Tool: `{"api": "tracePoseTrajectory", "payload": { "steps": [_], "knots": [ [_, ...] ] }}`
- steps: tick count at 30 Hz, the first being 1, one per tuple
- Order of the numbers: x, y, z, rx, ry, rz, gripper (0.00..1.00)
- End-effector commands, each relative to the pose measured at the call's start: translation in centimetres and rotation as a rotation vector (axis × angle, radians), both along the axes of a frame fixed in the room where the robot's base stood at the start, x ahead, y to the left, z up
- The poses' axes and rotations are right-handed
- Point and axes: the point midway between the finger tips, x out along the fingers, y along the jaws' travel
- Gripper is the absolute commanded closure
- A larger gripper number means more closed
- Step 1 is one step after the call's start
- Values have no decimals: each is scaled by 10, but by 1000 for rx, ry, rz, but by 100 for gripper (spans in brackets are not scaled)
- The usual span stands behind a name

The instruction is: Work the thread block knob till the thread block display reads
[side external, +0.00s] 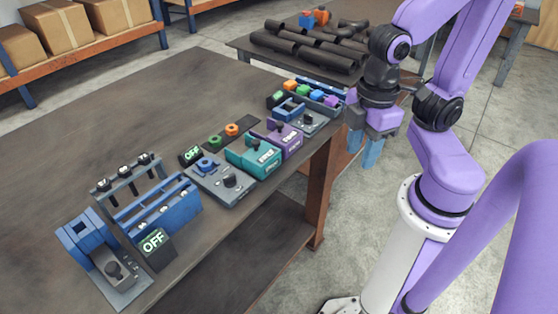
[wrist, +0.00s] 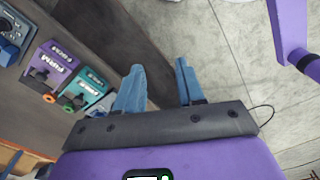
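No block carries a label I can read as "thread block". A grey block (side external: 220,178) with a blue ring and a black knob (side external: 229,180) lies mid-bench, with a small display (side external: 191,154) reading OFF behind it. A teal block (side external: 254,155) and a purple block (side external: 279,138) sit beside it, each with a dark knob and lettering; both also show in the wrist view, teal (wrist: 88,90) and purple (wrist: 56,64). My gripper (side external: 372,152) hangs beyond the bench's right edge, apart from every block. In the wrist view its blue fingers (wrist: 159,68) are apart and empty.
A blue clamp block (side external: 103,255) with a knob and another OFF display (side external: 153,242) stand at the bench's near end, beside a rack (side external: 129,178). Coloured pieces (side external: 304,91) stand at the far end. A second table (side external: 345,75) holds dark pipes. The left bench surface is clear.

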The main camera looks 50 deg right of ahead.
Motion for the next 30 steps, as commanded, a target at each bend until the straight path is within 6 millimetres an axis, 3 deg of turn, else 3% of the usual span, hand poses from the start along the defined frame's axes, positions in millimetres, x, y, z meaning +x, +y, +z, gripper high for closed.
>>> {"api": "tracePoseTrajectory", "payload": {
  "steps": [5, 18, 30],
  "knots": [
    [20, 14, 5, -2, 0, 13, 62],
    [133, 73, 23, -17, 1, 100, 62],
    [233, 104, 26, -26, 7, 180, 62]
  ]
}}
